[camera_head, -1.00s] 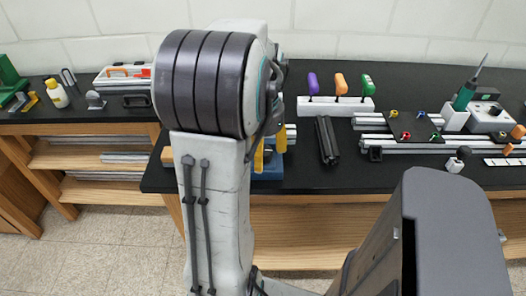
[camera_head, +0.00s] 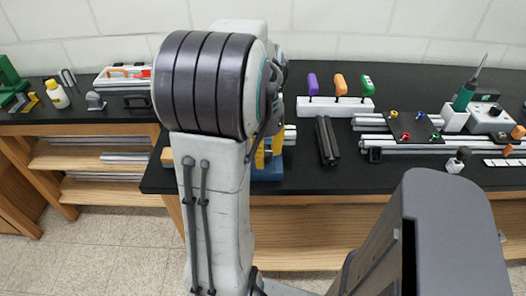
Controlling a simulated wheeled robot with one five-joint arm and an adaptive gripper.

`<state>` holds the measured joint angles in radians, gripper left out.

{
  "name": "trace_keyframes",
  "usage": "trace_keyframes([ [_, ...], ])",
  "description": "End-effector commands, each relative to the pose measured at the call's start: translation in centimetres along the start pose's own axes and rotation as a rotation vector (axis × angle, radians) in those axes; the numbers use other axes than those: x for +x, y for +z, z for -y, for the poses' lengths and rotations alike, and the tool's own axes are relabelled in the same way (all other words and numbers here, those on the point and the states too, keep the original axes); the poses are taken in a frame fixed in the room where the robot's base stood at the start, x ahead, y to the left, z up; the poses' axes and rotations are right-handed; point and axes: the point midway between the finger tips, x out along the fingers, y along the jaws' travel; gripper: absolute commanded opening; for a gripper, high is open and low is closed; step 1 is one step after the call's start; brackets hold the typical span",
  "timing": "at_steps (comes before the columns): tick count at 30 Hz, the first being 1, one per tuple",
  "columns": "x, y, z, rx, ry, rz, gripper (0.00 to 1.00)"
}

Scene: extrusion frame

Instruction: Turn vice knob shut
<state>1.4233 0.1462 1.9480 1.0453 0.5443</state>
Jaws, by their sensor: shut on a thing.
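The blue vice (camera_head: 268,173) sits at the front edge of the black bench, just right of my upright arm link, which covers most of it. My gripper (camera_head: 268,153) shows only as two yellow finger parts beside the arm, right at the vice. It is shut on the vice knob. The knob itself and the contact are hidden behind my arm, so the knob's angle and the gap of the vice jaws cannot be seen.
A dark extrusion bar (camera_head: 327,141) lies right of the vice. Behind it stands a white rack (camera_head: 335,107) with purple, orange and green-handled tools. Aluminium profiles (camera_head: 412,149) and a soldering station (camera_head: 490,118) are further right. A yellow bottle (camera_head: 58,95) stands on the left bench.

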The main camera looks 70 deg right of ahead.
Motion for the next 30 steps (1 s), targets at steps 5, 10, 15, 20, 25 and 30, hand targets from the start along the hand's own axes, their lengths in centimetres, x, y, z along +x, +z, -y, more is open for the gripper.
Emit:
trace_keyframes([
  [5, 0.08, 0.1, -0.02, 0.088, 0.003, 0.004, 0.08],
  [10, 0.13, 0.1, -0.01, 0.206, 0.003, 0.004, 0.08],
  [15, 0.19, 0.12, -0.01, 0.25, 0.004, 0.005, 0.08],
  [20, 0.22, 0.14, -0.02, 0.25, 0.004, 0.005, 0.08],
  [25, 0.22, 0.14, -0.02, 0.249, 0.005, 0.006, 0.49],
  [30, 0.15, 0.09, 0.0, 0.249, 0.003, 0.004, 0.64],
])
